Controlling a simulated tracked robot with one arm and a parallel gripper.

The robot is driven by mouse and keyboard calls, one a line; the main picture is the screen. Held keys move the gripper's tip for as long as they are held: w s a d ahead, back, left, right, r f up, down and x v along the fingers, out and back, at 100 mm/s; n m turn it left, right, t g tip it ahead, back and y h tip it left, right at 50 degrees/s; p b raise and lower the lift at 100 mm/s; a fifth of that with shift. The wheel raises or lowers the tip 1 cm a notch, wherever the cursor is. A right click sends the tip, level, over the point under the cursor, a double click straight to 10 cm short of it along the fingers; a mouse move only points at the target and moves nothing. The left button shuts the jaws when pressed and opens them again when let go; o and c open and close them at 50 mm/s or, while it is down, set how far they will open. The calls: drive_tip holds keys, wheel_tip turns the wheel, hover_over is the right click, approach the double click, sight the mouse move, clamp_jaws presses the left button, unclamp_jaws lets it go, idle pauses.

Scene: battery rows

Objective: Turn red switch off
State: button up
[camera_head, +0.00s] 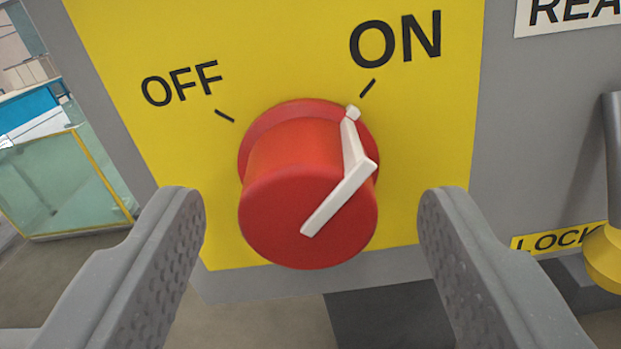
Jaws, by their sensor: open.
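The red switch (285,215) is a round knob on a yellow plate (270,50) and fills the middle of the view. Its white pointer (345,185) runs over the knob's face and up its side, with its tip at the mark by the ON label (396,40). The OFF label (182,83) with its own mark is up and to the left of the knob. My gripper (312,215) is open, with one grey finger on each side of the knob. Gaps show between both fingers and the knob, and it holds nothing.
A grey panel (535,110) carries the yellow plate. At right are a yellow LOCK label (558,238), a grey bar (612,150) and a yellow round part (604,258). A glass-sided barrier (65,185) stands at far left. Floor shows below the panel.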

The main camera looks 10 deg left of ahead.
drive_tip(key=shift+w+f, duration=0.1)
drive_tip(key=shift+w, duration=0.5)
drive_tip(key=shift+c, duration=0.3)
drive_tip(key=c, duration=0.9)
